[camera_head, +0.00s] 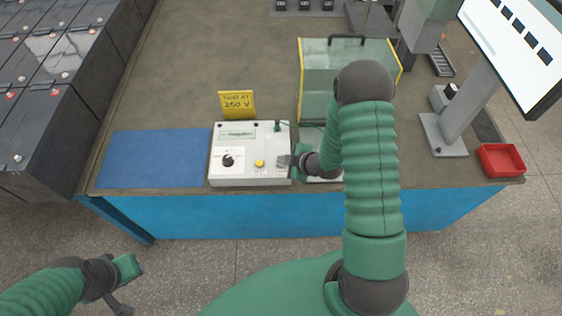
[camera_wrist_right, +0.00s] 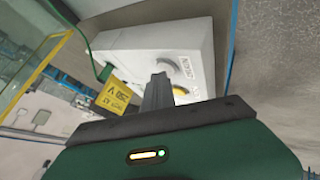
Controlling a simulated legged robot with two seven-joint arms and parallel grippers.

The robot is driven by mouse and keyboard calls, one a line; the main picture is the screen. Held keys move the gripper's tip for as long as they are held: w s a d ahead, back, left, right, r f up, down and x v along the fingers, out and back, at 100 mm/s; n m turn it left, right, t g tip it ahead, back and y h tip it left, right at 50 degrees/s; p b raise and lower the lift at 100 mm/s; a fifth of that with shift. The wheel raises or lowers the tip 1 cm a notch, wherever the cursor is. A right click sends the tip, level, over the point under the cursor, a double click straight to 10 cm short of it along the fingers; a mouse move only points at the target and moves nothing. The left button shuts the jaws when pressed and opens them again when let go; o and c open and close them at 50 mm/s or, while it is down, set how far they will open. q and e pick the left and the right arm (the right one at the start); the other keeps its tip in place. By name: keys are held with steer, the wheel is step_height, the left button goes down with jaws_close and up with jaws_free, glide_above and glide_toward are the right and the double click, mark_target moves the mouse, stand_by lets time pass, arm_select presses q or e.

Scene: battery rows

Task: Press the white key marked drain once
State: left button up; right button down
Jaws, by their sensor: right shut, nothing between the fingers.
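A white control box (camera_head: 226,172) stands near the table's front edge. It has a black knob (camera_head: 228,160), a yellow button (camera_head: 259,163) and a small greenish display (camera_head: 237,134). I cannot make out the white drain key; the lower right of the box is partly covered by my right gripper (camera_head: 284,161). That gripper is shut and empty, its fingertips over the box just right of the yellow button. In the wrist view the shut fingers (camera_wrist_right: 157,92) reach toward the box (camera_wrist_right: 135,45) and partly cover the yellow button (camera_wrist_right: 181,92). Whether they touch it is unclear. My left gripper (camera_head: 134,268) hangs off the table's front; its fingers show poorly.
A yellow sign reading 250 V (camera_head: 238,104) stands behind the box. A blue mat (camera_head: 155,158) lies left. A clear yellow-edged guard (camera_head: 315,75) stands behind my right arm. A red tray (camera_head: 501,160) and a monitor stand (camera_head: 443,135) are at right.

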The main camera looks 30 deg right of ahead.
steer(key=shift+r+p, duration=0.45)
steer(key=shift+r, duration=0.25)
steer(key=shift+r, duration=0.1)
step_height(320, 180, up, 5)
steer(key=p, duration=0.4)
stand_by(0.4)
